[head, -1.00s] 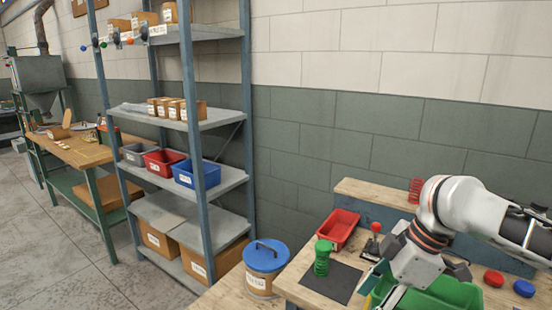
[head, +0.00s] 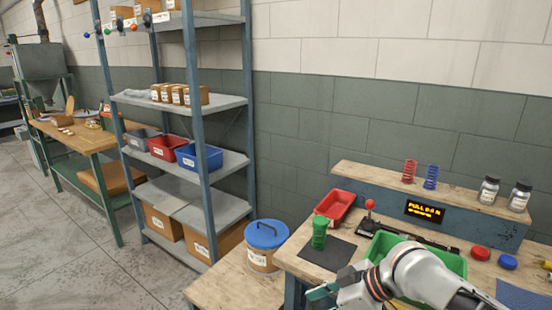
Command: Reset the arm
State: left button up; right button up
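My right arm comes in from the bottom right edge, low in front of the workbench. Its gripper (head: 328,291) points left beside the bench's front edge; a teal part shows at its tip, and I cannot tell if the fingers are open or shut. My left gripper is out of view. A lever with a red knob (head: 370,204) stands upright on the black coiler (head: 425,240). A green spring (head: 319,233) stands upright on a dark mat (head: 327,254). The green tray (head: 381,244) is partly hidden behind my arm.
A red tray (head: 335,205) sits behind the mat. A red spring (head: 409,172), a blue spring (head: 431,177) and two jars stand on the back ledge beside a lit display (head: 425,211). Red and blue buttons lie right. A blue-lidded bin (head: 266,245) stands left of the bench.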

notch_tip(320, 180, down, 12)
jog(key=s+m+t, duration=0.1)
jog(key=m+t, duration=0.4)
jog(key=m, duration=0.1)
jog(key=s+d+f+m+t+h, duration=0.2)
jog(key=s+d+f+h, duration=0.3)
jog(key=s+d+f, duration=0.7)
jog(key=s, duration=0.2)
jog(key=shift+s+d+f+m, duration=0.15)
jog(key=shift+s+f+m, duration=0.15)
jog(key=shift+m, duration=0.1)
